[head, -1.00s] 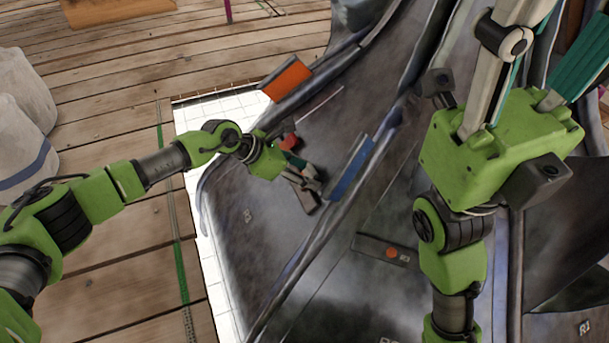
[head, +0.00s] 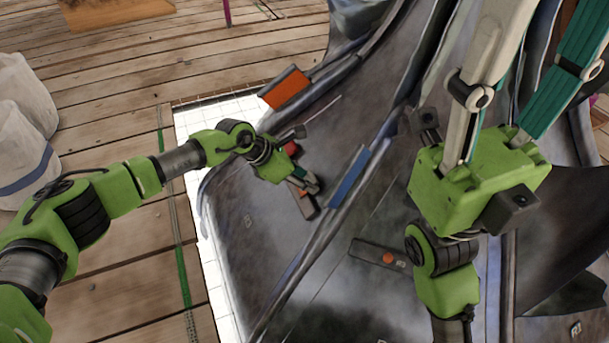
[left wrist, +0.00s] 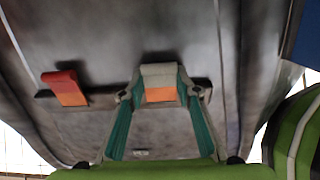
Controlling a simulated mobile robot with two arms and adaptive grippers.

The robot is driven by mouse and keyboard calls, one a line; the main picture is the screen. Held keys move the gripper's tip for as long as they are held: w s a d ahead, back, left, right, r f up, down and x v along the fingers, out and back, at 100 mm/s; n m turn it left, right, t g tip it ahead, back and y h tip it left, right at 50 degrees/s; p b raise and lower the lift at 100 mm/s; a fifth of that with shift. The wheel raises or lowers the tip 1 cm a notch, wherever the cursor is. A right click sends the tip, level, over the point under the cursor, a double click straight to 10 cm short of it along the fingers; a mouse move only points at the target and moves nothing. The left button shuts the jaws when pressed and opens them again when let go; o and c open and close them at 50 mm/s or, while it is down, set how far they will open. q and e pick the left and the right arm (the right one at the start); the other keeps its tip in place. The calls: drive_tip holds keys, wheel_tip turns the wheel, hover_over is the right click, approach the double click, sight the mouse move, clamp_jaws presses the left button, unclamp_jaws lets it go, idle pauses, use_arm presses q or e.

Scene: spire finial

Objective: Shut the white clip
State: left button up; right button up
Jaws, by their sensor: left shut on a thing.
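The white clip (left wrist: 160,75) is a pale grey-white flap above an orange patch (left wrist: 160,95), on a dark bar in the left wrist view. My left gripper (left wrist: 160,92) has its teal fingers on both sides of the clip, shut on it. In the head view my left gripper (head: 309,184) is over the dark panel, and it mostly hides the clip. My right gripper (head: 520,80) is large at the upper right, away from the clip. Its fingers run up out of the picture, so its tips are not visible.
A red clip (left wrist: 66,88) sits left of the white one on the same bar. An orange block (head: 286,88) and a blue block (head: 349,177) are on the panel's raised edges. Another dark bar (head: 378,253) with an orange spot lies to the right, beyond a ridge.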

use_arm(q)
drive_tip(key=o, duration=1.1)
drive_tip(key=v, duration=1.2)
